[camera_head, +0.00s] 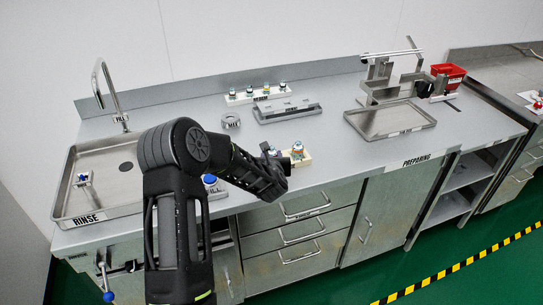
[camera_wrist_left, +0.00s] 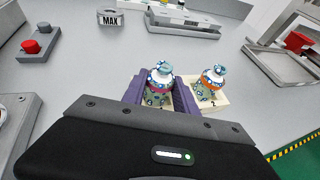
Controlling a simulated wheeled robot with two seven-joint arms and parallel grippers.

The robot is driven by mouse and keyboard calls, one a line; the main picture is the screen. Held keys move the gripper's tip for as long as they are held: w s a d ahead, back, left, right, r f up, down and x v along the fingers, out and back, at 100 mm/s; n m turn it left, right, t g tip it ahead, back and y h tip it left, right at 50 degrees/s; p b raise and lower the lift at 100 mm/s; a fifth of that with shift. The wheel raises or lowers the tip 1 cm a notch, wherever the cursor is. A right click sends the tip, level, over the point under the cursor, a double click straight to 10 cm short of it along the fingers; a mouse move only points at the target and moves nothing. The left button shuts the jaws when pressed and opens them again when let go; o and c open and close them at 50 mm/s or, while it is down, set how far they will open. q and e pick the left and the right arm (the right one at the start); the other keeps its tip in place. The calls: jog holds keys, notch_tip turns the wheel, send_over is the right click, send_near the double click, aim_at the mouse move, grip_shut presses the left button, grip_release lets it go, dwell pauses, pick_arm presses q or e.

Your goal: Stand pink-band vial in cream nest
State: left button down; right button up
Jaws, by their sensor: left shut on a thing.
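The pink-band vial (camera_wrist_left: 159,80) stands upright between the purple fingers of my left gripper (camera_wrist_left: 158,95), which is shut on it. It has a pale blue and white cap and a dotted body. The cream nest (camera_head: 306,160) lies near the front edge of the bench and also shows in the left wrist view (camera_wrist_left: 222,104). An orange-band vial (camera_wrist_left: 212,80) stands in its place marked 2. The held vial is beside it, at the nest's left part. Its foot is hidden, so I cannot tell whether it is seated. My right gripper is out of view.
A white rack (camera_head: 258,95) with several vials stands at the back, behind a grey metal block (camera_head: 287,110). A ring marked MAX (camera_head: 231,121) lies left of it. A steel tray (camera_head: 392,121) is at right, a rinse basin (camera_head: 100,207) at left.

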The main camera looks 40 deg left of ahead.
pick_arm(q)
jog(key=shift+f, duration=0.2)
jog(key=c, duration=1)
grip_release()
jog(key=shift+r, duration=0.1)
jog(key=shift+o, duration=0.2)
jog(key=shift+r, duration=0.1)
jog(key=b+v, duration=0.2)
jog(key=v, duration=1)
